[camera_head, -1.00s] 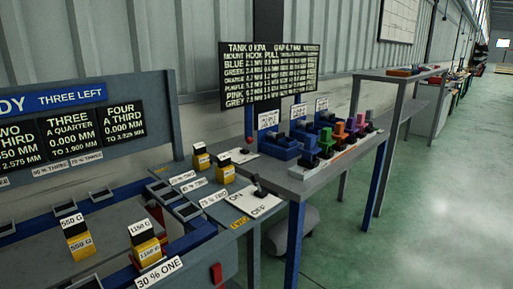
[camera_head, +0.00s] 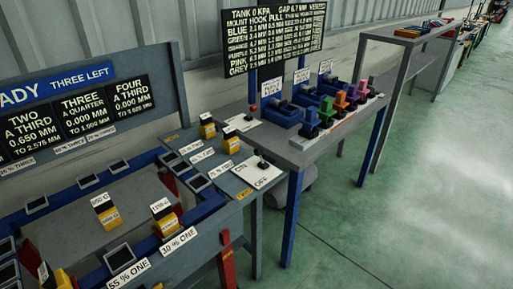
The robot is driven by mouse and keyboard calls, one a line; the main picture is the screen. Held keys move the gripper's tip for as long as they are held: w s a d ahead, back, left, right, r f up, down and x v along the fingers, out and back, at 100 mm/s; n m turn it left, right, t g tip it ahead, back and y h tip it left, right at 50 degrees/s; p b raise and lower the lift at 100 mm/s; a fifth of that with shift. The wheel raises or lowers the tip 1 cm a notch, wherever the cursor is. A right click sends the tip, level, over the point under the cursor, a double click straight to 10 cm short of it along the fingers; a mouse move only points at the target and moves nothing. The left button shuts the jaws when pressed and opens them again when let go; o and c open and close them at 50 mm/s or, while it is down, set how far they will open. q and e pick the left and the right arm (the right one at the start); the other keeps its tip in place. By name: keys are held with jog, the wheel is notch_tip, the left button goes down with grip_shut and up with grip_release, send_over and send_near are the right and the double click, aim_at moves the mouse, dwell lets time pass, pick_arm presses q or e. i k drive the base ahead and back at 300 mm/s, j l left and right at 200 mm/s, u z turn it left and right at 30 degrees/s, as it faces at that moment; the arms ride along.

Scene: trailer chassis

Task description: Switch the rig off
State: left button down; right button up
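A small switch lever (camera_head: 262,164) with a dark knob stands on a white plate (camera_head: 256,177) marked ON toward the back and OFF toward the front. The plate lies at the right end of the rig's grey bench, next to the weights. I cannot tell for sure which way the lever leans. A second small lever with a red knob (camera_head: 249,117) stands on another white plate behind it. Neither of my grippers is in the view.
Coloured blocks (camera_head: 324,112) line the grey table at right, below a black readout board (camera_head: 275,40). Green floor (camera_head: 400,200) at right is clear.

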aim_at(258, 151)
jog(key=i+j+u, duration=0.15)
jog(key=u, duration=0.25)
jog(key=i+u, duration=0.35)
jog(key=i+j, duration=0.05)
